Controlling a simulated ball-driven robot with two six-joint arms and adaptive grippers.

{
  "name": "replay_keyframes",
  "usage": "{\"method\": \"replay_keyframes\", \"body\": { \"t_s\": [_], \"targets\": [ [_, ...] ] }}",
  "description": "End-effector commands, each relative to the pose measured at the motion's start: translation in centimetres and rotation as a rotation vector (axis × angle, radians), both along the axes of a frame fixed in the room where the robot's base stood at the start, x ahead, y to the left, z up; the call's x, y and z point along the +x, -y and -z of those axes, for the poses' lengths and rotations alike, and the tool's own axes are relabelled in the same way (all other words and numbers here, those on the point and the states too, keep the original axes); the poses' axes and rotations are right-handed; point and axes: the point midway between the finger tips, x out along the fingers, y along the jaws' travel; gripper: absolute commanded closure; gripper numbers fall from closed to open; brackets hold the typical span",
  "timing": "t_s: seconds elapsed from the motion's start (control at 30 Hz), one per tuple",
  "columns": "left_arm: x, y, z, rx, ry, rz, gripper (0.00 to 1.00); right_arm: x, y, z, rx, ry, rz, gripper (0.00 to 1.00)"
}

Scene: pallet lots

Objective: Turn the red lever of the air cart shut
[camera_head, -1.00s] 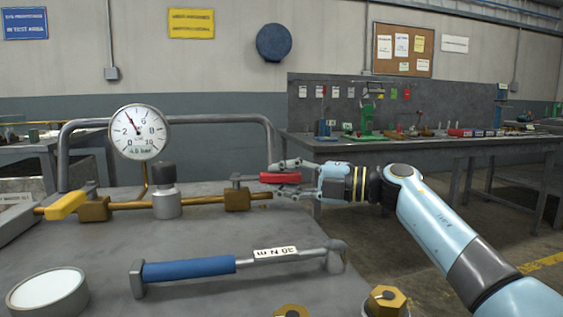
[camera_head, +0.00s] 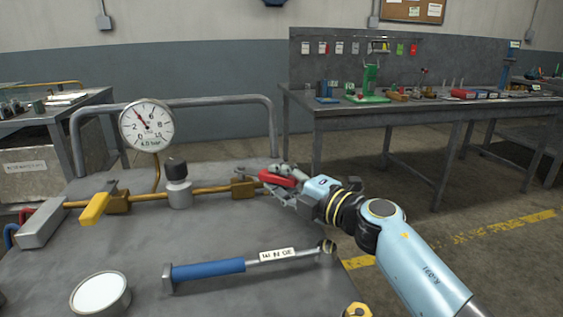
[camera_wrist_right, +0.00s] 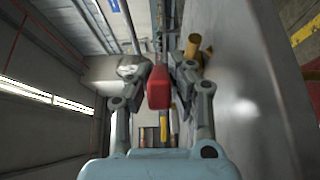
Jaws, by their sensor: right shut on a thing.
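The red lever (camera_head: 277,180) sits at the right end of the brass pipe, by a brass valve body (camera_head: 243,187). My right gripper (camera_head: 284,181) is shut on the red lever, with its arm coming in from the lower right. In the right wrist view the red lever (camera_wrist_right: 159,88) stands between the two fingers (camera_wrist_right: 160,80). The lever points right and slightly toward me, a little off the pipe's line. The fingers partly hide its far end. My left gripper is not in view.
A pressure gauge (camera_head: 146,125) stands over the pipe, with a yellow lever (camera_head: 95,209) to its left. A blue-handled wrench (camera_head: 208,269) and a round white-topped tin (camera_head: 99,292) lie on the cart top (camera_head: 215,225). A grey rail (camera_head: 200,102) runs behind.

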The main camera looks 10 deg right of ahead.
Motion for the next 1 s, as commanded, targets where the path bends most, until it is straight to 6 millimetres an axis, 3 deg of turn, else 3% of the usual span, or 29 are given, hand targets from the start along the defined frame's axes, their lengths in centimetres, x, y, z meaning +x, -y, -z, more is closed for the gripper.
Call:
{"method": "replay_keyframes", "body": {
  "t_s": [0.57, 0.6, 0.73, 1.0],
  "targets": [
    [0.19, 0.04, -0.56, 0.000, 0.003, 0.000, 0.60, -0.26, -0.17, 0.27, 0.001, -0.004, 0.028, 1.00],
    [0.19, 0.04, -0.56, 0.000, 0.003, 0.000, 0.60, -0.26, -0.17, 0.27, 0.001, -0.004, 0.028, 0.77],
    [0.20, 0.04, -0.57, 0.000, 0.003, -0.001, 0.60, -0.23, -0.17, 0.20, 0.001, -0.003, 0.028, 0.60],
    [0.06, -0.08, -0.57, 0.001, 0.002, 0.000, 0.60, -0.26, -0.11, 0.09, 0.001, 0.000, 0.028, 0.60]
  ]
}}
